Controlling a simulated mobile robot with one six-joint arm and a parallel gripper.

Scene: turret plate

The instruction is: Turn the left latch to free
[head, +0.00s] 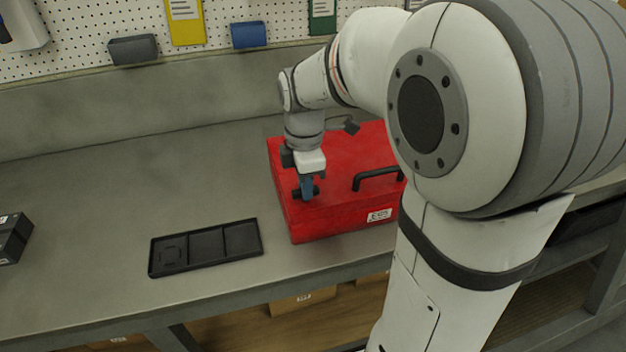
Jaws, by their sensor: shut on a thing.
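A red case (345,215) with a black handle (378,178) and a white label on its front stands on the grey workbench. My gripper (307,192) points down at the left part of the case's top, near its front edge. It is shut on a small dark part there, which I take as the left latch (297,193). The fingers cover most of this latch, so its turn angle cannot be told. Any latch on the right side is hidden behind my arm.
A black tray with compartments (205,247) lies on the bench left of the case. A dark box (14,238) stands at the far left edge. A pegboard (90,40) with bins is behind. The bench between is clear.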

